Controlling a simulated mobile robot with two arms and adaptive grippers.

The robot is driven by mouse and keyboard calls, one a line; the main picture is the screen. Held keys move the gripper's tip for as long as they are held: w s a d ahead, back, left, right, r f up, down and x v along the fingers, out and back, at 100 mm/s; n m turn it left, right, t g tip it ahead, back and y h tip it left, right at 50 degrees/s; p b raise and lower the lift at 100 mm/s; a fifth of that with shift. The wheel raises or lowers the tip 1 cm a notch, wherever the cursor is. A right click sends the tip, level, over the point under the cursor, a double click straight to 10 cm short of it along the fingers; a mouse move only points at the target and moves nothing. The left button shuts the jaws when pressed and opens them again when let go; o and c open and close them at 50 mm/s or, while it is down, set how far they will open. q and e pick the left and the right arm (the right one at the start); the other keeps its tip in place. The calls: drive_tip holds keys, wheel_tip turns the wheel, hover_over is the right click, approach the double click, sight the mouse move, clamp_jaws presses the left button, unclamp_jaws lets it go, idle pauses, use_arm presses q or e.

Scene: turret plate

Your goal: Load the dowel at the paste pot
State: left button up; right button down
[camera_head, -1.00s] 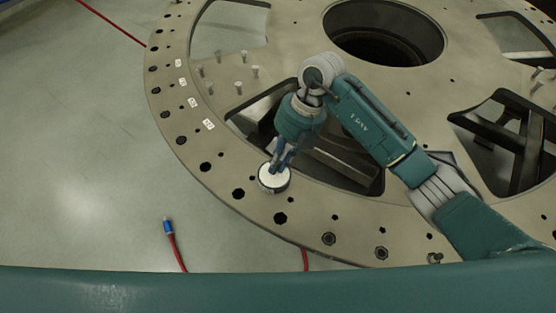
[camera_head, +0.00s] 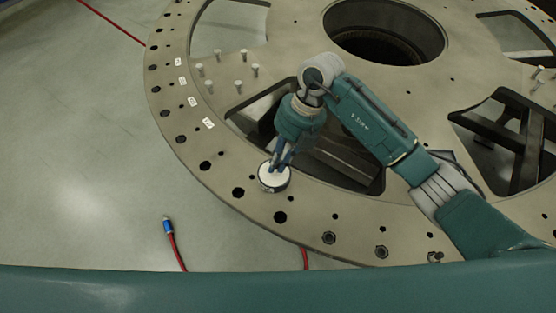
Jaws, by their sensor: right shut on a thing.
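The paste pot (camera_head: 272,182) is a short round pot with a pale top and a dark side. It stands on the turret plate (camera_head: 222,185) near its rim, among the holes. My right gripper (camera_head: 275,167) points down at the pot, with its fingertips over the pale top. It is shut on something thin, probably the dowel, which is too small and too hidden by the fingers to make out. I cannot tell whether the fingertips touch the paste. My left gripper is out of view.
Several upright pins (camera_head: 238,86) stand on the plate behind and left of my right gripper. Small white labels (camera_head: 193,102) lie along the rim. The plate has large cut-outs and a round centre opening (camera_head: 383,40). A red hose with a blue end (camera_head: 168,227) lies on the floor.

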drive_tip(key=shift+s+f, duration=0.1)
idle(0.3)
drive_tip(key=shift+r+p, duration=2.6)
drive_tip(key=shift+r, duration=0.95)
